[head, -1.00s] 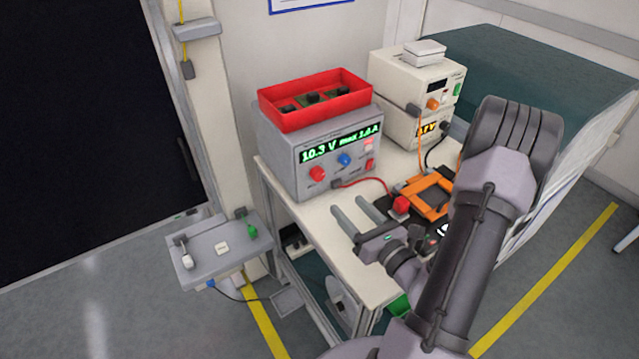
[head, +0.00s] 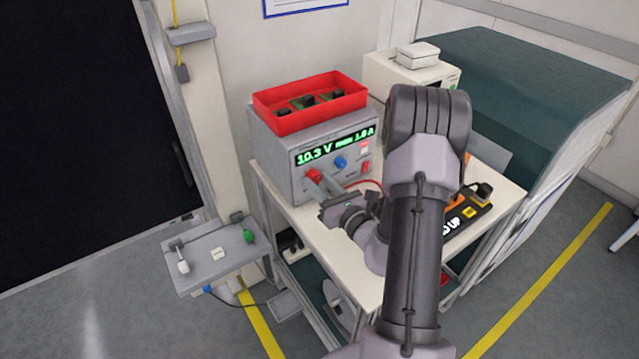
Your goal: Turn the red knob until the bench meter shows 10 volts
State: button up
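The grey bench meter (head: 283,160) stands at the back left of the white trolley. Its green display (head: 335,147) reads 10.3 V max 1.0 A. The red knob (head: 313,176) is on the lower left of its front face, with a blue knob (head: 340,162) to its right. My gripper (head: 318,178) is at the red knob, its fingers reaching to it from the lower right. The fingers overlap the knob in view, and I cannot tell whether they are closed on it.
A red bin (head: 290,120) with dark parts sits on the meter. A small grey shelf (head: 205,262) with switches is at the left.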

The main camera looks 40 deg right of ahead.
grip_shut()
jog(key=shift+m+p, duration=0.5)
jog(key=shift+m, duration=0.1)
jog(key=o, duration=0.8)
grip_release()
jog(key=shift+o, duration=0.2)
jog(key=s+a+p, duration=0.1)
jog(key=s+p, duration=0.1)
jog(key=s, duration=1.5)
jog(key=shift+s, duration=0.25)
